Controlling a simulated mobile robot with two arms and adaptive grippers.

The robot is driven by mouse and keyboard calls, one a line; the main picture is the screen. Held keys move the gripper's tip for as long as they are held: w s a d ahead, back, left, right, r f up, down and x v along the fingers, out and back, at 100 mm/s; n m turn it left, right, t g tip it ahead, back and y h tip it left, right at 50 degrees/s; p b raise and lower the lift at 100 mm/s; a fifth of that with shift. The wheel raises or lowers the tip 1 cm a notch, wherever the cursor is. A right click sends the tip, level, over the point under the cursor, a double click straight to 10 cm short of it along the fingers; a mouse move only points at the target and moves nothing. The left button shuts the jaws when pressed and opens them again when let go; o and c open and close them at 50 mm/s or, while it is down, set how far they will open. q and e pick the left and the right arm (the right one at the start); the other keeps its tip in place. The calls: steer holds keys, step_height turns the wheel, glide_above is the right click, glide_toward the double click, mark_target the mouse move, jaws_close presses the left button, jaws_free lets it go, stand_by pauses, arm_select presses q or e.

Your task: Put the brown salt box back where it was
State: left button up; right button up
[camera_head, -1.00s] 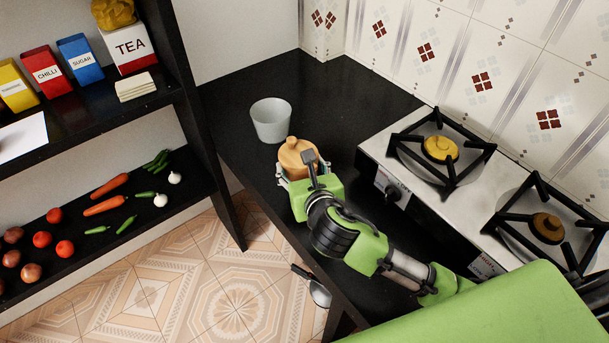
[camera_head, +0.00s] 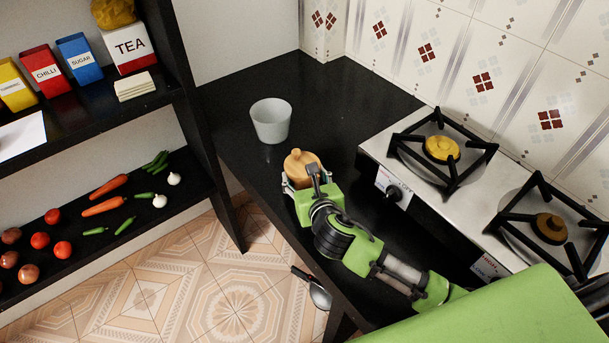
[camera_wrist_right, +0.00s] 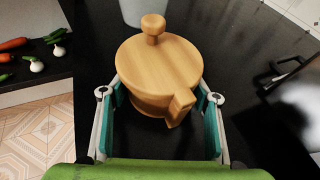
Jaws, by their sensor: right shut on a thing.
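The brown salt box (camera_head: 301,164) is a round, light wooden pot with a knobbed lid and a small block handle. It is upright over the black counter, left of the stove. My right gripper (camera_head: 307,181) is shut on it, one finger on each side. In the right wrist view the salt box (camera_wrist_right: 158,72) is between the teal finger pads of my right gripper (camera_wrist_right: 161,108), handle towards me. I cannot tell whether its base touches the counter. My left gripper is not in view.
A white cup (camera_head: 271,121) stands on the black counter (camera_head: 340,95) just behind the box. The stove (camera_head: 425,180) with its knob is on the right. A shelf (camera_head: 110,100) with spice boxes, a tea box and vegetables is on the left. Counter behind the cup is clear.

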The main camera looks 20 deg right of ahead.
steer(key=o, duration=1.4)
steer(key=shift+r, duration=0.15)
steer(key=v, duration=1.2)
steer(key=shift+s, duration=0.1)
